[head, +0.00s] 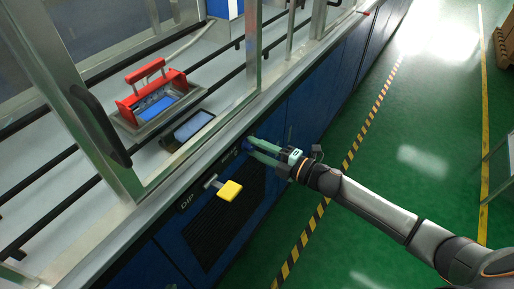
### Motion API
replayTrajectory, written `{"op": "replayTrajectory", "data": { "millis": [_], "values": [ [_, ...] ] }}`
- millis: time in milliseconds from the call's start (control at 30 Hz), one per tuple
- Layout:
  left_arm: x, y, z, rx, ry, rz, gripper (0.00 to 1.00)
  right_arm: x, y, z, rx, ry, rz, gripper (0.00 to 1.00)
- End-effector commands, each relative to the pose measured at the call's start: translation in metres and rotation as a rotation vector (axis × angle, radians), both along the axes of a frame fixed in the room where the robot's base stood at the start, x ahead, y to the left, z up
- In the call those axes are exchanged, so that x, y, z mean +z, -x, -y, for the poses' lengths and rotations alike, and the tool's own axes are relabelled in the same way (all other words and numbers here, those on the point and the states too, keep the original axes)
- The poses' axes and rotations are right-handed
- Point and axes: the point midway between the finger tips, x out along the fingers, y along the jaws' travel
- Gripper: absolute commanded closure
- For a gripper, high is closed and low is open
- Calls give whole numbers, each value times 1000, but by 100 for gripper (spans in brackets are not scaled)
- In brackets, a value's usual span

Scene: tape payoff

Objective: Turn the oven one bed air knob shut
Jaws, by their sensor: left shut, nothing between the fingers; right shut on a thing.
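My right gripper (262,151) reaches in from the right to the blue front panel of the machine. Its green-grey fingers are shut on a small dark blue knob (246,144) at the top of the panel. The fingers hide most of the knob, so its turn angle cannot be read. Whether it is the oven one bed air knob cannot be read from a label. My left gripper is not in view.
A yellow handle (229,190) sticks out of the panel, left of and below my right gripper. On the machine's bed are a red-handled tray (150,93) and a dark-screened device (193,128). A black door handle (100,126) is on the glass frame. The green floor (425,120) is clear.

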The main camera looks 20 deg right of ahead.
Motion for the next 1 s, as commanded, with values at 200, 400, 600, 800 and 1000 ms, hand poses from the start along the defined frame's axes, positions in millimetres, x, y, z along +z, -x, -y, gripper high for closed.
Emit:
{"op": "replayTrajectory", "data": {
  "millis": [200, 400, 600, 800, 1000],
  "values": [
    [1, -1, 0, 0, 1, 2, 100, 0, 0, 0, 1, 8, 5, 100],
    [1, -1, 0, 0, 1, 3, 100, 0, 0, 0, 1, 8, 5, 100],
    [1, -1, 0, 1, 0, 4, 100, 0, 0, 0, 1, 7, 4, 40],
    [2, -2, -1, 1, -1, 5, 100, 0, 0, 0, 1, 6, 4, 32],
    [2, -2, -1, 2, -1, 6, 100, 0, 3, 2, 0, 5, 3, 32]
  ]
}}
